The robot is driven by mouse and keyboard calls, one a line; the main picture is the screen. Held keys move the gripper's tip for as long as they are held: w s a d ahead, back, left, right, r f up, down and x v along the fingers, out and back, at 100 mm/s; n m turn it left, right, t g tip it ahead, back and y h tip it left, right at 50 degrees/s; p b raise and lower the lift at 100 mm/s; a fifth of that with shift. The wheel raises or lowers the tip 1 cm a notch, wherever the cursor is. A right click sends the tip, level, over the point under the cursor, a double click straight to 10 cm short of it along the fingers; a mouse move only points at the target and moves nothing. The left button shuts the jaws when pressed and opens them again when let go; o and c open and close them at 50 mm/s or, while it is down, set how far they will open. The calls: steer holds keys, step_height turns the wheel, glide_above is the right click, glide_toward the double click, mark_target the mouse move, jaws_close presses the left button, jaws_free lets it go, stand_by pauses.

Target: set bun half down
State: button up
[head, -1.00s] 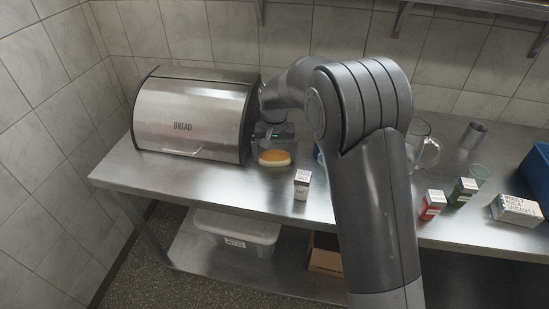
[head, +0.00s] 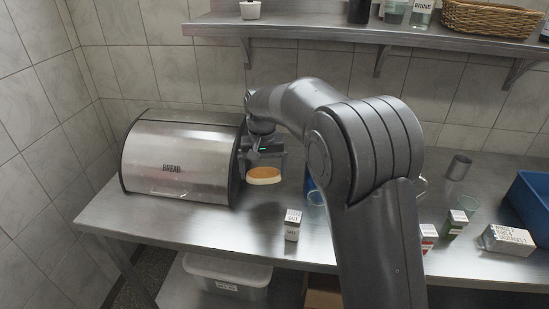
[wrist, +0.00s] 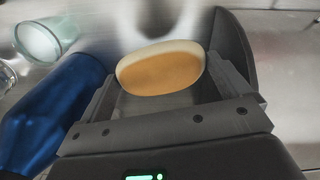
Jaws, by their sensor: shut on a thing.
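The bun half (head: 264,174) is oval, orange-tan in the middle with a pale rim. My gripper (head: 268,158) is shut on it beside the right end of the bread bin (head: 180,160). In the wrist view the bun half (wrist: 161,70) sits between the two fingers of my gripper (wrist: 165,90). From these views I cannot tell whether the bun touches the steel counter (head: 230,225) or hangs a little above it.
A salt box (head: 292,226) stands on the counter in front. A blue object (wrist: 45,120) and a glass (wrist: 45,40) are close to my gripper's left in the wrist view. Small boxes and a blue bin (head: 530,205) are at the right.

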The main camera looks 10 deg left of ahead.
steer(key=d+r, duration=1.3)
steer(key=r, duration=0.3)
steer(key=d+f+m, duration=0.1)
steer(key=d, duration=0.9)
steer(key=d+f+m, duration=0.2)
steer(key=d, duration=0.9)
steer(key=d+f+m, duration=0.1)
steer(key=d+m, duration=0.1)
steer(key=d, duration=0.9)
steer(key=shift+s+f, duration=0.2)
steer(key=s+d+f+m, duration=0.2)
steer(key=s+d, duration=0.7)
steer(key=d, duration=0.4)
steer(key=s+d+f+m, duration=0.2)
steer(key=s+d, duration=0.7)
steer(key=d, duration=0.5)
steer(key=shift+m, duration=0.7)
steer(key=shift+d, duration=0.1)
